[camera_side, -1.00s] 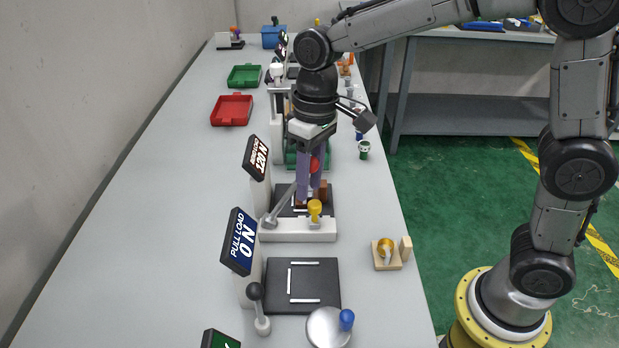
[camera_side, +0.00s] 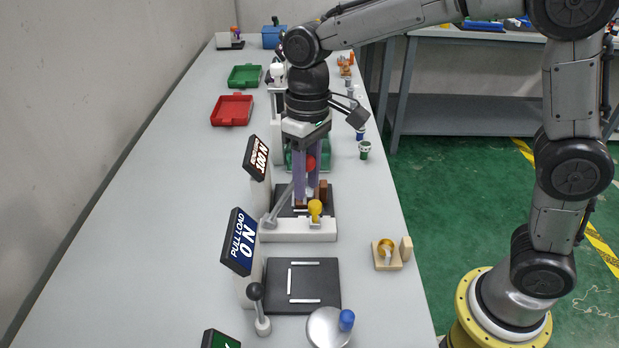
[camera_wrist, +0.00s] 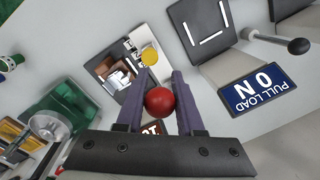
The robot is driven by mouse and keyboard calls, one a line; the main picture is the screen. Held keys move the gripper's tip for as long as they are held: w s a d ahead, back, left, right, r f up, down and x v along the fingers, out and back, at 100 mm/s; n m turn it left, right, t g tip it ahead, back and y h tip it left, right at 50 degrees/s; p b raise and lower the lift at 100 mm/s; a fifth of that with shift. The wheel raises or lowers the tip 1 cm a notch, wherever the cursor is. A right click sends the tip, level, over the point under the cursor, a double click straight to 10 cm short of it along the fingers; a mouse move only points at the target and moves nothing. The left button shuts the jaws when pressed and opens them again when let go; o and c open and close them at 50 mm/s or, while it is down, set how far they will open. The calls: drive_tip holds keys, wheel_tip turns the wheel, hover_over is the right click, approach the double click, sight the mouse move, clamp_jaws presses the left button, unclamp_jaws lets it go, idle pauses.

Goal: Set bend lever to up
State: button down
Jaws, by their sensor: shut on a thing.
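The bend lever is a grey rod (camera_side: 280,208) with a red ball knob (camera_side: 311,163). It rises at a slant from a white base, tilted toward the right in the side view. My gripper (camera_side: 307,188) points down with its two purple fingers around the knob, shut on it. In the wrist view the red knob (camera_wrist: 160,101) sits between the fingers (camera_wrist: 163,76). The fingers hide part of the rod.
A yellow knob (camera_side: 315,208) stands on the white base (camera_side: 300,232) close to the fingers. A PULL LOAD display (camera_side: 240,242) reading 0 N and a black-knobbed lever (camera_side: 256,292) stand nearer the camera. A wooden holder (camera_side: 390,254) is at the right table edge.

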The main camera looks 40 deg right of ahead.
sight(292, 186)
drive_tip(key=shift+w+a+r+g+h, duration=0.4)
drive_tip(key=shift+w+a+g+h, duration=0.05)
drive_tip(key=shift+w+a, duration=0.15)
drive_tip(key=shift+w+a+r+g+h, duration=0.4)
drive_tip(key=shift+w+a+g+h, duration=0.05)
drive_tip(key=shift+w+a, duration=0.1)
drive_tip(key=shift+w+a+r, duration=0.2)
drive_tip(key=shift+w+a, duration=0.35)
drive_tip(key=shift+w+a+r, duration=0.2)
drive_tip(key=shift+w+a, duration=0.35)
drive_tip(key=c, duration=0.7)
unclamp_jaws()
drive_tip(key=shift+o, duration=0.8)
drive_tip(key=shift+f, duration=0.1)
drive_tip(key=v, duration=0.7)
drive_tip(key=shift+r, duration=0.3)
